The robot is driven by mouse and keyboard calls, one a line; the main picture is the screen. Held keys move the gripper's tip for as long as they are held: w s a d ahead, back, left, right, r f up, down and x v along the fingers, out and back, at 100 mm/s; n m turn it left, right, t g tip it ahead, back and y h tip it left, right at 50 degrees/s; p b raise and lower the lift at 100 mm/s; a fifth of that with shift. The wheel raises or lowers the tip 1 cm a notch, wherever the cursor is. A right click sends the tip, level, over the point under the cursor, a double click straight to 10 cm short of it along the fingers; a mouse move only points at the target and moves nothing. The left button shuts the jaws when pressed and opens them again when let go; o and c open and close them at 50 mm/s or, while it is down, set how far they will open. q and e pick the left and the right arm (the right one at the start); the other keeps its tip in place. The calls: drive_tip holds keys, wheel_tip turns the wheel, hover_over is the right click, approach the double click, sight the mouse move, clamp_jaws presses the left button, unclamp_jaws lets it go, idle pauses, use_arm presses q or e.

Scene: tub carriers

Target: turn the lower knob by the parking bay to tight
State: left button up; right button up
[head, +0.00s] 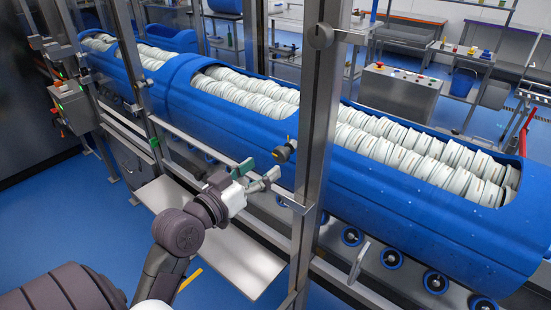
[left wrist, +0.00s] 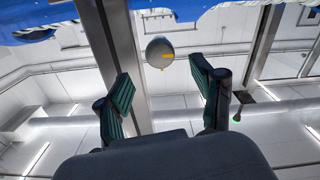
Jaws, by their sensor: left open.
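The lower knob (head: 284,151) is dark with a yellow mark and sticks out from the side of a steel post, low in front of the blue tubs. In the left wrist view the knob (left wrist: 160,52) is a round grey disc with a yellow mark, beyond the fingertips and between them. My left gripper (head: 260,174) is open, with green pads, just below and left of the knob in the head view. Its fingers also show in the left wrist view (left wrist: 165,100), with nothing between them. A gap seems to remain between fingertips and knob. My right gripper is out of view.
A steel post (head: 307,150) stands right beside the knob, with another round knob (head: 321,36) higher up. Blue tubs (head: 240,110) filled with white discs lie behind. A steel shelf (head: 225,250) lies below my left arm. A grey control box (head: 73,106) is at left.

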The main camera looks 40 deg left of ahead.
sight(278, 156)
use_arm(q)
drive_tip(key=w+p, duration=0.1)
drive_tip(key=w, duration=0.3)
drive_tip(key=shift+w+d+r, duration=0.1)
drive_tip(key=shift+w, duration=0.15)
drive_tip(key=shift+w+d, duration=0.1)
drive_tip(key=shift+w, duration=0.4)
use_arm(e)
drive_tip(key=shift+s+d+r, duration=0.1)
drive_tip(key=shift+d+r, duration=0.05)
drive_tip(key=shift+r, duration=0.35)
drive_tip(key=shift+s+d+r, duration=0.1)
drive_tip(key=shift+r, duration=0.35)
use_arm(q)
drive_tip(key=c, duration=1.1)
drive_tip(key=shift+c, duration=0.2)
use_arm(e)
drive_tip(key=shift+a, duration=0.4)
